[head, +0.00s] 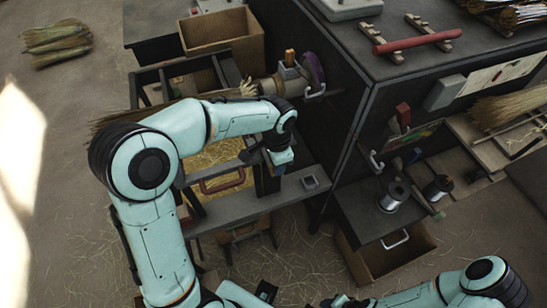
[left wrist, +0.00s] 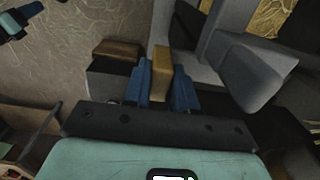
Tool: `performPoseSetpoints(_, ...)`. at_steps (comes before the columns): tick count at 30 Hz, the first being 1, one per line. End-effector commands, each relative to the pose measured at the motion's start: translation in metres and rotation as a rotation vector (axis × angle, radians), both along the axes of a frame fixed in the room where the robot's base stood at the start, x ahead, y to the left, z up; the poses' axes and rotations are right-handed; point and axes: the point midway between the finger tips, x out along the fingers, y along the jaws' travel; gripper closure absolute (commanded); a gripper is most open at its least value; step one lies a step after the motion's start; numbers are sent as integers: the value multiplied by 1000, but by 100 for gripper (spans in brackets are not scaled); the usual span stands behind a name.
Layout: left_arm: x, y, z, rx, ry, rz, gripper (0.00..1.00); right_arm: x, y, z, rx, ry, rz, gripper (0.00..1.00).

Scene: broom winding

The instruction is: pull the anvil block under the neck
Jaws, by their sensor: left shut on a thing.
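My left gripper (head: 258,158) reaches over the wooden frame beside the dark cabinet; its fingers are mostly hidden under my wrist in the head view. In the left wrist view the blue fingers (left wrist: 160,88) are shut on a tan wooden piece (left wrist: 161,72). A grey angular block (left wrist: 256,72) stands just right of the fingers; I cannot tell whether it is the anvil block or is joined to the wooden piece. The broom neck (head: 265,86) lies in a clamp beyond my wrist, its straw end pointing left. My right arm is low at the right; its gripper is not clearly visible.
A wooden box (head: 221,30) stands behind the frame. A straw bundle (head: 56,37) lies on the floor.

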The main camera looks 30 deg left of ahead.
Motion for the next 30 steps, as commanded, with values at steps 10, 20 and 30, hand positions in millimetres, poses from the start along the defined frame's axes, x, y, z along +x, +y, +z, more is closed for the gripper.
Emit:
performPoseSetpoints(10,-5,-5,0,-8,20,-4,53,2,0,2,0,-3,1,53)
performPoseSetpoints(20,-3,-4,9,-6,14,-2,53,3,0,3,0,-4,1,53)
performPoseSetpoints(30,-3,-5,80,-7,10,-4,53,10,0,15,0,-12,0,53)
